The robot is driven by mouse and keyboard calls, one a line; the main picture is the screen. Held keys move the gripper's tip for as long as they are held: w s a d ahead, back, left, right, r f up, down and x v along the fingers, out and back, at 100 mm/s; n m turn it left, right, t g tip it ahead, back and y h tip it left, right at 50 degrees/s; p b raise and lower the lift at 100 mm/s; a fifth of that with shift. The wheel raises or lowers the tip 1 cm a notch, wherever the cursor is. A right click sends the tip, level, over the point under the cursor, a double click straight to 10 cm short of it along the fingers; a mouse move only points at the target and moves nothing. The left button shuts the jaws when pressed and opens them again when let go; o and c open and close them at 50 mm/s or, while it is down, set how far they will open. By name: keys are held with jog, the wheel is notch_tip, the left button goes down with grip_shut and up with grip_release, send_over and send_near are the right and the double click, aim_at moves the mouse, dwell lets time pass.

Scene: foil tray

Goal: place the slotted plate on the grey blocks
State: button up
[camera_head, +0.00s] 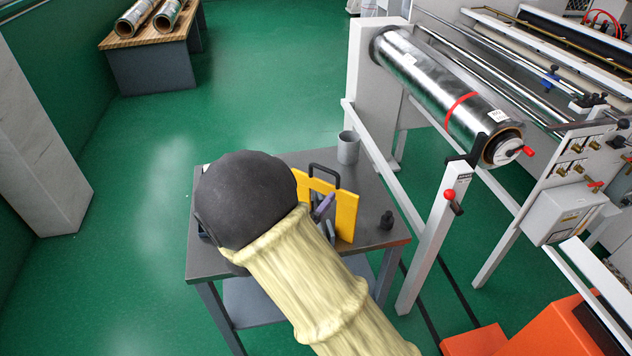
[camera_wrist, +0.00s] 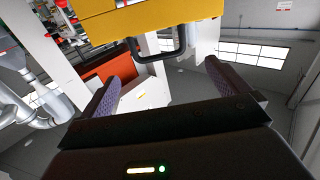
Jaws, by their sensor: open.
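A yellow plate (camera_head: 346,214) stands upright on the small grey table, with a black loop handle (camera_head: 323,170) at its top. In the head view one purple finger (camera_head: 323,207) shows in front of the plate. My arm hides part of the table, and I cannot make out the grey blocks.
The table (camera_head: 215,262) also bears a grey cup (camera_head: 348,148) at the back and a small dark knobbed object (camera_head: 387,220) at the right. A machine with a large foil roll (camera_head: 435,88) stands close at the right. Green floor is clear at the left.

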jog(key=v, duration=0.3)
jog(key=shift+s+a, duration=0.1)
jog(key=shift+s, duration=0.15)
